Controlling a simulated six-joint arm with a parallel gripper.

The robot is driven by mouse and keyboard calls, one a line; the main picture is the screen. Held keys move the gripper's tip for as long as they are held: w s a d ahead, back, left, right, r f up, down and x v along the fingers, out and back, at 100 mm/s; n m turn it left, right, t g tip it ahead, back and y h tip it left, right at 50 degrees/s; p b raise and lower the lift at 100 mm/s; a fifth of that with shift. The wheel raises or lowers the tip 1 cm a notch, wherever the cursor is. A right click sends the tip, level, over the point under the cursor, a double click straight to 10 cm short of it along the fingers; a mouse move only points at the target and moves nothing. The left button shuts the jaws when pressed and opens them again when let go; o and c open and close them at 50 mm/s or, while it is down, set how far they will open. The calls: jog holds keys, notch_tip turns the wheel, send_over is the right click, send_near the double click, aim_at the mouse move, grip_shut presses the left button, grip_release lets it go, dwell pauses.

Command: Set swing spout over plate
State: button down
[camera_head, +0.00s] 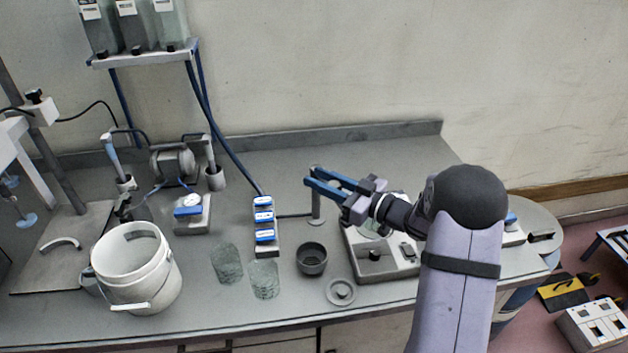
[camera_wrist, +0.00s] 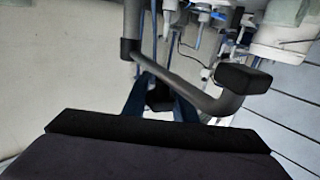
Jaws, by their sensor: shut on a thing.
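My gripper (camera_head: 312,177) reaches left above the bench, its blue fingers around the upper part of a grey upright post (camera_head: 317,207), which I take for the swing spout. In the wrist view the spout is a bent grey tube (camera_wrist: 180,78) with a black block on its end, crossing in front of my blue fingers (camera_wrist: 160,103). The exact contact is hidden there. A bench scale (camera_head: 372,263) stands right of the post. Its round plate is mostly hidden under my gripper. I cannot tell how the spout lies relative to it.
A dark cup (camera_head: 312,260) and a grey disc (camera_head: 341,291) stand in front of the post. Two glass beakers (camera_head: 227,263) and a white bucket (camera_head: 135,266) are left. A blue-and-white switch strip (camera_head: 264,225) is near the post. The bench behind is clear.

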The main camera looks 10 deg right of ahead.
jog(key=shift+w+d+n+g+y, duration=0.1)
jog(key=shift+d+n+g+y, duration=0.45)
jog(key=shift+n+g+y, duration=0.35)
jog(key=shift+w+d+n+g+y, duration=0.1)
jog(key=shift+d+n+g+y, duration=0.5)
jog(key=shift+g, duration=0.5)
jog(key=shift+a, duration=0.1)
jog(key=c, duration=1.4)
grip_release()
jog(key=shift+c, duration=0.2)
jog(key=b+v, duration=0.3)
jog(key=v, duration=0.4)
jog(key=shift+s+r, duration=0.1)
